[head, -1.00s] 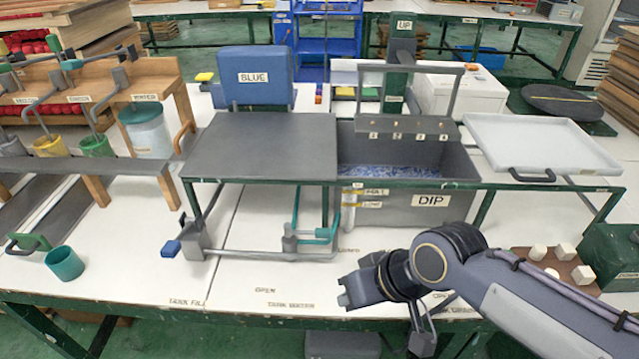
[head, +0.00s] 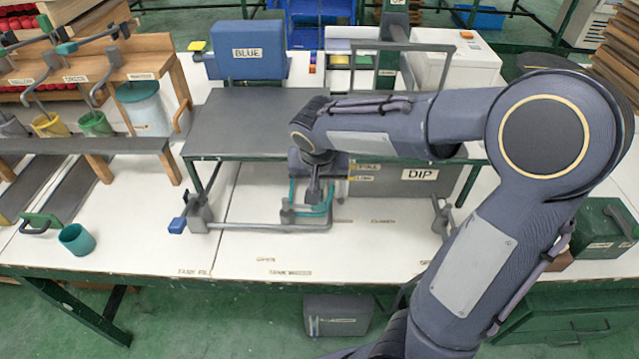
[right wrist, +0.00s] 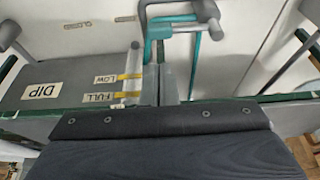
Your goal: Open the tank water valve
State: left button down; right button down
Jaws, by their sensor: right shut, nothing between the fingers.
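The tank water valve (head: 288,212), a small grey body with teal pipe-like bars (head: 322,211), stands low on the white table below the front edge of the grey bench. The teal bars also show at the top of the right wrist view (right wrist: 176,22). My right gripper (head: 313,194) points down at the valve, its tips beside or above the teal bars. It is shut with nothing in it; I cannot tell whether it touches the valve. My forearm hides part of the dip tank. My left gripper is not in view.
A blue-handled valve (head: 178,225) stands to the left on the same grey pipe. The DIP tank (head: 400,184) and the green bench edge lie close to my right arm. A teal cup (head: 76,239) stands at the left. The front white tabletop (head: 330,250) is largely clear.

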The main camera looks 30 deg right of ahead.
aim_at(306, 207)
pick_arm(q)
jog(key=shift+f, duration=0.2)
pick_arm(e)
jog(key=x, duration=0.8)
jog(key=shift+a+f, duration=0.1)
